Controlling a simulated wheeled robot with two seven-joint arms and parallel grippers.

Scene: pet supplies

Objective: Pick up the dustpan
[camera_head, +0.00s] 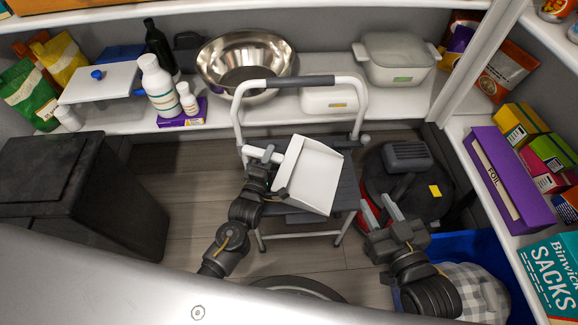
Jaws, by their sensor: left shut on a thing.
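The dustpan (312,175) is a light grey pan with a raised rim, tilted above the step stool. My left gripper (266,158) is shut on the dustpan at its left side. The grip point is partly hidden by the gripper's own fingers. My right gripper (381,215) is at the right, apart from the dustpan, in front of a dark round appliance. Its two fingers look spread, with nothing seen between them.
A step stool (347,190) with a tall handle stands behind and below the dustpan. A black bin (130,215) is at left. A dark round appliance (425,190) and a blue crate (478,245) are at right. Shelves hold a steel bowl (225,60). Bare floor lies left of the stool.

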